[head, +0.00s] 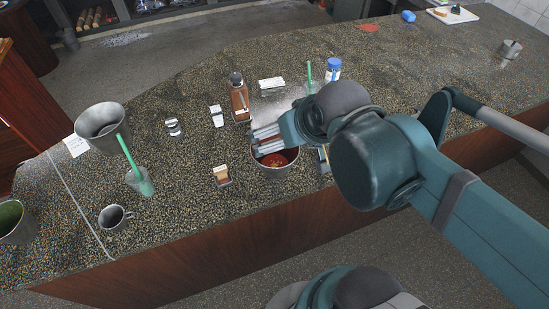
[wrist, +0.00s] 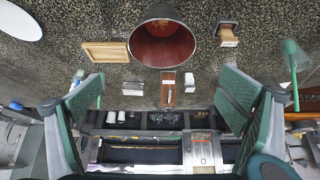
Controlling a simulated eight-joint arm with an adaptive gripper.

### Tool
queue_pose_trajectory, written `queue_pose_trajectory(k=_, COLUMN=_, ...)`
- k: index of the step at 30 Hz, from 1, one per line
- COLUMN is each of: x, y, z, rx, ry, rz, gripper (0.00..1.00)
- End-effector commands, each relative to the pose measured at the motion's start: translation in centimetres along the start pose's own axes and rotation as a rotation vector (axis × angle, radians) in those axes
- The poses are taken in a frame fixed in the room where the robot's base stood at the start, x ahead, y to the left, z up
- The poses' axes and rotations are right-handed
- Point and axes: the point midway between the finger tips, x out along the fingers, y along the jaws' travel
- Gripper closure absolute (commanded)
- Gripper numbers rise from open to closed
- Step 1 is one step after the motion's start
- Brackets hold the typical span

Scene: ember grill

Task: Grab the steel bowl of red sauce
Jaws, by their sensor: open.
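The steel bowl of red sauce (head: 275,172) stands upright on the speckled counter near its front edge, with red sauce visible inside. My gripper (head: 264,139) is over the bowl's far side in the head view and hides part of its rim. In the wrist view the bowl (wrist: 163,45) is at top centre, its reddish inside facing the camera. My gripper (wrist: 162,82) is open there, with one finger at each side of the picture and nothing between them. I cannot tell whether a finger touches the rim.
A small wooden-topped holder (head: 222,176) stands left of the bowl. A brown bottle (head: 239,98) and a white shaker (head: 216,116) stand behind it. A glass with a green straw (head: 140,182), a metal cup (head: 115,218) and a bucket (head: 100,125) are further left. The right counter is mostly clear.

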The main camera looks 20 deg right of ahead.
Motion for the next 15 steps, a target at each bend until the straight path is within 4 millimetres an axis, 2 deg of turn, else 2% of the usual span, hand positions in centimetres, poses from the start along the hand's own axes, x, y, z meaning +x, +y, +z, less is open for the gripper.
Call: queue_pose_trajectory(k=15, x=0.23, y=-0.03, z=-0.19, rx=-0.039, ry=-0.013, rz=0.001, gripper=0.03)
